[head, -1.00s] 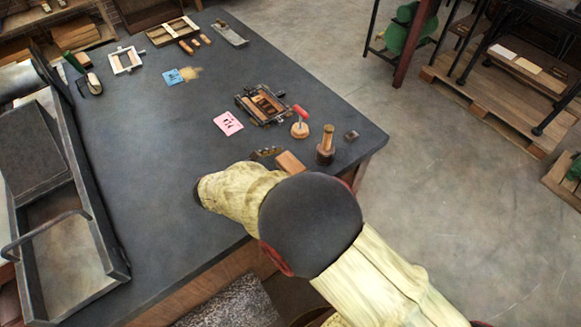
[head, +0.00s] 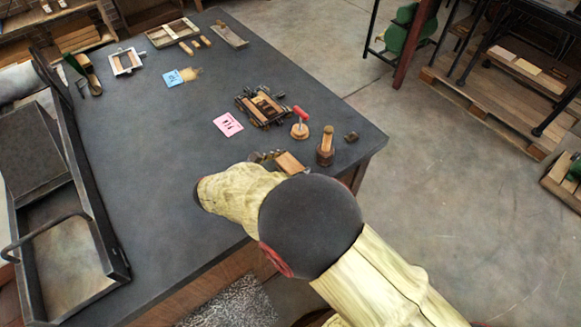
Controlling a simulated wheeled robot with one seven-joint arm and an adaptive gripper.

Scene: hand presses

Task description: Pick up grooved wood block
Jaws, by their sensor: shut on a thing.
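A light brown wood block (head: 291,163), which I take to be the grooved wood block, shows just past my arm near the table's right front edge. Its near side is hidden by my arm, and I cannot make out a groove. My gripper (head: 266,156) shows only as small dark metal parts at the block's left side. It is mostly hidden behind my wrist and is shut on the block. I cannot tell whether the block is clear of the table.
On the dark table (head: 160,170), a wooden-handled tool (head: 326,148), a red-handled tool (head: 300,124) and a small dark block (head: 352,136) stand close by. A framed press (head: 264,107) and a pink card (head: 228,124) lie beyond. A large metal press (head: 75,220) fills the left side. The table's middle is clear.

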